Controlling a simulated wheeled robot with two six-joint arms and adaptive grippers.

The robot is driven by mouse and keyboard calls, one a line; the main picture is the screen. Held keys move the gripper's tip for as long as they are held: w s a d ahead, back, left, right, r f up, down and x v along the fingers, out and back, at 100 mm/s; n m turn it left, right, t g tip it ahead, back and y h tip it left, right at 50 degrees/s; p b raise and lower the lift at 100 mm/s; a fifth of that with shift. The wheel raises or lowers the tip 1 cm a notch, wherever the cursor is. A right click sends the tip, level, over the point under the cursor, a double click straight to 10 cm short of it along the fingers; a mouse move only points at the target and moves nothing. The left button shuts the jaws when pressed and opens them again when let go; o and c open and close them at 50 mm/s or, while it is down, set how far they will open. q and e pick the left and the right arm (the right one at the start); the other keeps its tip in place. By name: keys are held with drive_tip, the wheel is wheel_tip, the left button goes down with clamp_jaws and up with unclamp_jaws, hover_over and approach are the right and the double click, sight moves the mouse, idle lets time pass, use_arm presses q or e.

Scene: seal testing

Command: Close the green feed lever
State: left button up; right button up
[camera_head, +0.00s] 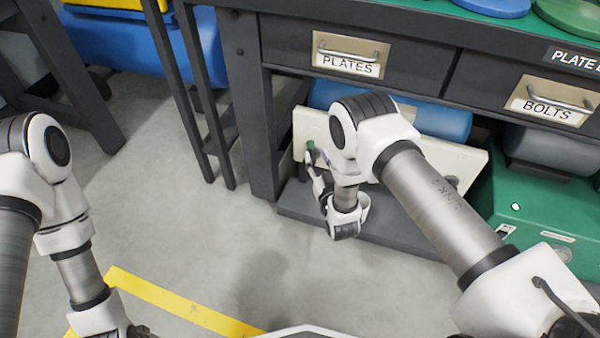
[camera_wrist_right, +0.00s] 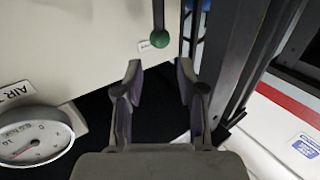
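The green feed lever shows in the right wrist view as a dark rod ending in a green ball knob (camera_wrist_right: 159,39), hanging down in front of a cream panel (camera_wrist_right: 90,35). In the head view a small green spot of the lever (camera_head: 310,145) shows on the left part of the cream panel (camera_head: 468,165) under the bench. My right gripper (camera_wrist_right: 160,75) is open and empty, its fingertips just short of the knob and apart from it. It also shows in the head view (camera_head: 312,165). My left gripper (camera_head: 138,332) is at the bottom edge, mostly cut off.
A round gauge (camera_wrist_right: 35,135) marked AIR sits on the panel. Dark bench legs (camera_head: 258,130) stand left of the panel. Drawers labelled PLATES (camera_head: 350,55) and BOLTS (camera_head: 550,100) are above. A green machine (camera_head: 540,210) stands at right. The floor at left is clear.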

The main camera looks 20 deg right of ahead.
sight(311, 149)
drive_tip(key=w+f+b, duration=0.1)
drive_tip(key=w, duration=0.1)
drive_tip(key=w+f+b, duration=0.1)
drive_tip(key=w, duration=0.1)
drive_tip(key=w+b, duration=0.1)
drive_tip(key=w, duration=0.1)
drive_tip(key=shift+w+f+b, duration=0.3)
drive_tip(key=shift+f+b, duration=0.1)
drive_tip(key=shift+w+r, duration=0.15)
drive_tip(key=shift+w, duration=0.2)
use_arm(q)
wheel_tip(311, 149, down, 6)
drive_tip(key=shift+r, duration=0.2)
use_arm(e)
clamp_jaws()
